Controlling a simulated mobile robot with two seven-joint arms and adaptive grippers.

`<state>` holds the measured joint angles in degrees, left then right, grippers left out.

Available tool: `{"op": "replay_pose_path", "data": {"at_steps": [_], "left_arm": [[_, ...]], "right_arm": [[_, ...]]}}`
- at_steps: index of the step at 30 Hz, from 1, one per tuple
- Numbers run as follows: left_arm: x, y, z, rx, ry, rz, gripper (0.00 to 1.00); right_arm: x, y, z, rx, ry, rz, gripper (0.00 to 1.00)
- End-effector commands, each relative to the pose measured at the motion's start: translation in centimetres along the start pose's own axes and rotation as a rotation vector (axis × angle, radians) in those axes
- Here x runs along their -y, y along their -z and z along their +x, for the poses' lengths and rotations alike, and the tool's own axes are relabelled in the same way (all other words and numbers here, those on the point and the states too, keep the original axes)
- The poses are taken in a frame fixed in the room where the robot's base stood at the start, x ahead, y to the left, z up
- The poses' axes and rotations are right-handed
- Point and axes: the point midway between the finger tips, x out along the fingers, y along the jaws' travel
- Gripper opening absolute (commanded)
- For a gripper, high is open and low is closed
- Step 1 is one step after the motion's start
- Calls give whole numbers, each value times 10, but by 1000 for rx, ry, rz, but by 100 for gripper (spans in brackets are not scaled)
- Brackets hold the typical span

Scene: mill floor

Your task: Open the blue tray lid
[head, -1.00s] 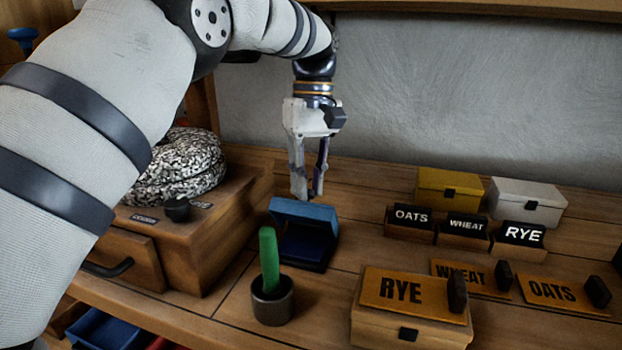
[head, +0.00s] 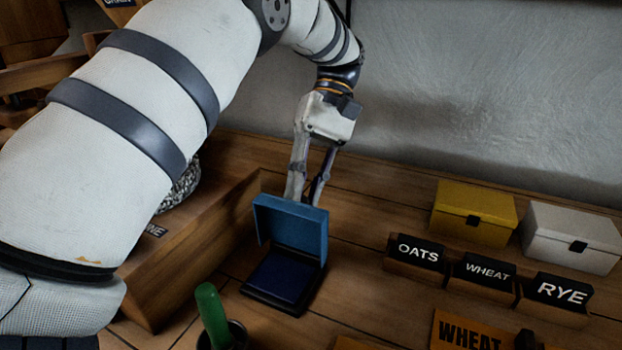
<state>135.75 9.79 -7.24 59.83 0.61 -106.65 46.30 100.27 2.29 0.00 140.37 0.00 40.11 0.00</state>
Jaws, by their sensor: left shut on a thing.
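The blue tray (head: 283,278) sits on the wooden bench near the middle of the head view. Its blue lid (head: 291,228) stands raised, about upright at the back edge, and the dark blue inside shows. My left gripper (head: 305,198) is just behind the lid with its fingers pointing down at the lid's top edge. It is shut on the lid, though the lid hides the fingertips. My right gripper is not in view.
A green-handled item stands in a dark cup (head: 237,335) in front of the tray. A wooden box (head: 200,260) is close on the left. Label holders (head: 485,276), a yellow box (head: 473,213) and a white box (head: 570,238) stand to the right.

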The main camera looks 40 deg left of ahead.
Motion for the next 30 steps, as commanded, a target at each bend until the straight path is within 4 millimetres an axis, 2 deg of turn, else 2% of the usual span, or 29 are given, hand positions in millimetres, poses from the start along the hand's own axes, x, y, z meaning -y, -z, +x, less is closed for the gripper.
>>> {"op": "replay_pose_path", "data": {"at_steps": [1,11,12,14,15,30], "left_arm": [[-17,11,22,25,19,3,0],[-18,12,24,29,23,3,0],[-18,12,24,30,23,3,23],[-18,12,24,30,24,2,36],[-17,13,24,29,25,2,39],[-11,8,15,13,7,1,39]], "right_arm": [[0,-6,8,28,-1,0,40],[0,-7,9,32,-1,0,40],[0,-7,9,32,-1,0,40],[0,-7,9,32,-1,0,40],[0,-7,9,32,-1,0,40],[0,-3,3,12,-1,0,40]]}}
